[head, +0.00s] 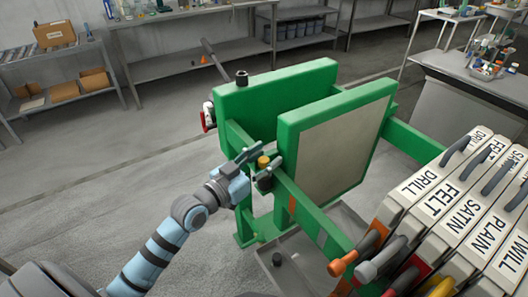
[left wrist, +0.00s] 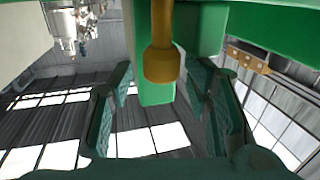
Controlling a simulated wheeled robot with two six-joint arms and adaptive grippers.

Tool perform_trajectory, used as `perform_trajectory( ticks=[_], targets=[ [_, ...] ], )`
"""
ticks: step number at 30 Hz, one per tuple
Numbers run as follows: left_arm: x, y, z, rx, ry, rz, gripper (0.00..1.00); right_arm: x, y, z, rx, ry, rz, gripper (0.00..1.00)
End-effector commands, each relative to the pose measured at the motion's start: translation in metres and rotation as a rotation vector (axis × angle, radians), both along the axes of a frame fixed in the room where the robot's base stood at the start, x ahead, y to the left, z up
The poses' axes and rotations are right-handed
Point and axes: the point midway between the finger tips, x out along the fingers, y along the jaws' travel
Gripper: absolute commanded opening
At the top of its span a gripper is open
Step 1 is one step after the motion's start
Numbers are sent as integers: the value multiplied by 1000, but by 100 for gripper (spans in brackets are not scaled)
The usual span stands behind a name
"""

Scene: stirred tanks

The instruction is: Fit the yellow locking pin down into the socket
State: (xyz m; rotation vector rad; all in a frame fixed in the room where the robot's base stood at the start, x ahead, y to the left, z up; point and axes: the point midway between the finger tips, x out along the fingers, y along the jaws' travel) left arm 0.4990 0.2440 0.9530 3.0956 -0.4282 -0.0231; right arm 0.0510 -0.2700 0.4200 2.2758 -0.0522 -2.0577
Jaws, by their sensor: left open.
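The yellow locking pin (head: 263,161) shows as a small yellow knob at the green frame's near rail in the head view. In the left wrist view the yellow pin (left wrist: 162,62) has a narrow shaft and a thicker end. My left gripper (head: 258,168) is at the pin, one finger on each side. In the left wrist view the gripper's fingers (left wrist: 160,88) are spread, with visible gaps to the pin. The socket cannot be told apart; the fingers and rail hide the area around the pin's lower part. My right gripper is not in view.
The green frame (head: 290,180) holds two upright green plates, the nearer with a pale face (head: 343,150). Labelled plates (head: 460,215) with coloured handles stand at the right. A grey tray (head: 345,215) lies below the frame. Open floor (head: 90,200) is at the left.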

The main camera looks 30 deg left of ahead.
Motion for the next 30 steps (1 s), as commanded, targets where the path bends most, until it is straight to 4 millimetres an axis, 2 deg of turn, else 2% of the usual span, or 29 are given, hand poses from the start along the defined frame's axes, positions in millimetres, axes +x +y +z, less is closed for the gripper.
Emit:
perform_trajectory(
  ticks=[9, 12, 16, 30],
  targets=[
    [0, -1, 75, 3, -14, 0, 46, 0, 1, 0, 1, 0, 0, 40],
    [0, -2, 92, 1, -13, -1, 46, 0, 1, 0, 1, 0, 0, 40],
    [-1, -2, 100, -1, -10, 1, 46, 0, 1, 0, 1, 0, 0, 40],
    [-1, -2, 100, -2, -10, 0, 46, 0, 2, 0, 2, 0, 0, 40]
  ],
)
